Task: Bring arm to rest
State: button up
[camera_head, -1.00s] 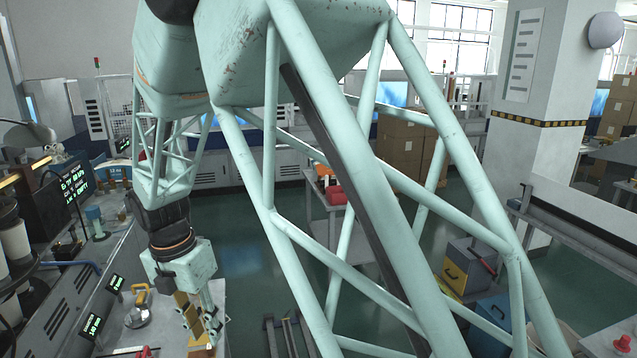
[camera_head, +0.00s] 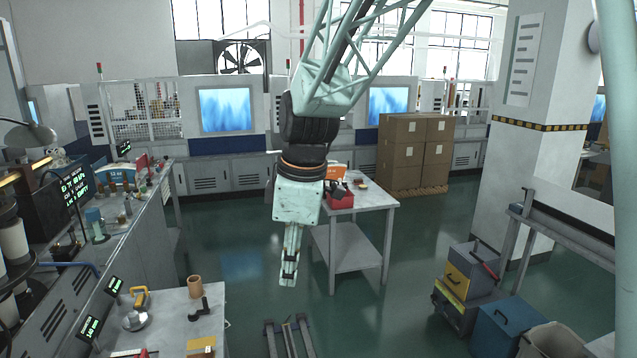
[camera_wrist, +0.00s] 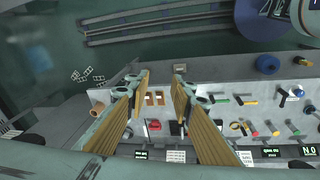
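My gripper (camera_head: 289,280) hangs fingers down in the middle of the head view, clear of the benches, with floor behind it. My pale green lattice arm reaches in from the top right. In the wrist view my gripper (camera_wrist: 162,80) shows two fingers with tan ribbed pads. The fingers are apart and nothing is between them. A tan cup (camera_head: 194,286) stands on the small grey table (camera_head: 215,312) at the lower left, apart from my gripper.
A grey table (camera_head: 352,222) with a red bin (camera_head: 340,197) stands behind my gripper. Cartons (camera_head: 405,155) are stacked farther back. Toolboxes (camera_head: 465,275) and a blue bin (camera_head: 508,325) are at the right. A cluttered workbench (camera_head: 120,245) runs along the left. Green floor is open between.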

jog(key=s+d+r+m+t+b, duration=0.1)
jog(key=s+d+r+m, duration=0.35)
jog(key=d, duration=0.25)
jog(key=s+d+r+m+b, duration=0.1)
jog(key=s+d+r+m, duration=0.3)
jog(key=d, duration=0.4)
jog(key=s+d+f+m+b, duration=0.1)
jog(key=s+d+m, duration=0.2)
jog(key=s, duration=0.5)
jog(key=s+d+f+m+t+h+b, duration=0.1)
jog(key=s+d+f+m, duration=0.1)
jog(key=s+d, duration=0.3)
jog(key=s+d+f+m+b, duration=0.1)
jog(key=s+d+m, duration=0.3)
jog(key=s, duration=0.9)
jog(key=shift+d+f+h+b, duration=0.25)
jog(key=shift+f+h+b, duration=0.05)
jog(key=shift+b, duration=0.1)
jog(key=shift+s+a+m, duration=0.1)
jog(key=shift+m, duration=0.15)
